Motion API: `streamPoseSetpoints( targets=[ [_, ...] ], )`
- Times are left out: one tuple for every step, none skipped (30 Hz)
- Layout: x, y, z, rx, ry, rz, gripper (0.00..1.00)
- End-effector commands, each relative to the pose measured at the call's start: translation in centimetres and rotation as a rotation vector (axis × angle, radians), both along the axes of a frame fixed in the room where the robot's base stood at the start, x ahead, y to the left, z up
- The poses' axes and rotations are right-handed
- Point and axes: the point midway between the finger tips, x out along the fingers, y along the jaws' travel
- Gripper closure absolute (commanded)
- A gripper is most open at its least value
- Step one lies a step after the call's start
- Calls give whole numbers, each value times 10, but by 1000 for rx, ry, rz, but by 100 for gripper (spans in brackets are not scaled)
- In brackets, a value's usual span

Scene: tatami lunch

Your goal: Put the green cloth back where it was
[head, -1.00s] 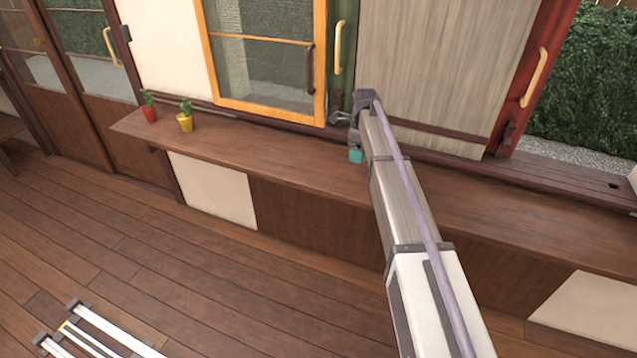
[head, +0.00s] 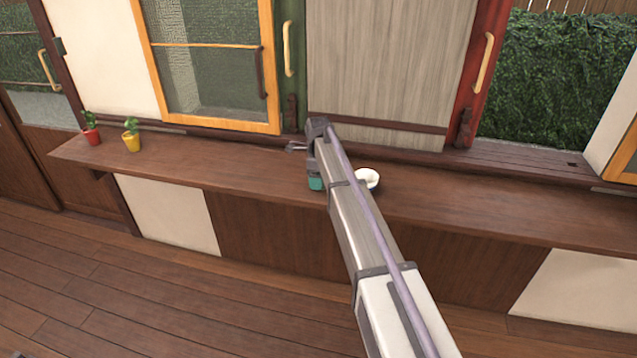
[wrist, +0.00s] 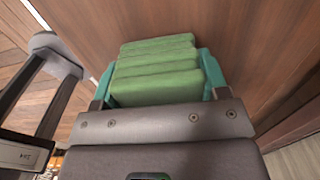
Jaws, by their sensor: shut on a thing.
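The green cloth (wrist: 155,72) is a thick folded stack, seen in the wrist view. It sits between the teal fingers of my gripper (wrist: 158,85), which is shut on it. In the head view my gripper (head: 315,183) hangs at the front of the long wooden shelf (head: 240,178), seen from above. The cloth is hidden there behind the gripper and arm. I cannot tell how high the cloth is above the shelf.
A white bowl (head: 372,180) stands on the shelf just right of my arm. The shelf between the pots and gripper looks clear. Sliding panels (head: 385,65) rise behind.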

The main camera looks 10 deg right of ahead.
Motion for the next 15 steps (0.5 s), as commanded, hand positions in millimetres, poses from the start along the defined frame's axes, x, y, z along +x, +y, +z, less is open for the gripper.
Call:
streamPoseSetpoints(
  targets=[
    [0, 0, 1, 0, 0, 0, 51],
    [0, 0, 0, 0, 0, 0, 51],
    [0, 0, -1, 0, 0, 0, 51],
    [0, 0, -3, 0, 0, 0, 51],
    [0, 0, -4, 0, 0, 0, 51],
    [0, 0, -3, 0, 0, 0, 31],
    [0, 0, -2, 0, 0, 0, 28],
    [0, 0, -2, 0, 0, 0, 25],
    [0, 0, -2, 0, 0, 0, 21],
    [0, 0, -2, 0, 0, 0, 18],
    [0, 0, -2, 0, 0, 0, 15],
    [0, 0, -2, 0, 0, 0, 11],
    [0, 0, -2, 0, 0, 0, 8],
    [0, 0, -2, 0, 0, 0, 7],
    [0, 0, -2, 0, 0, 0, 7]
  ],
)
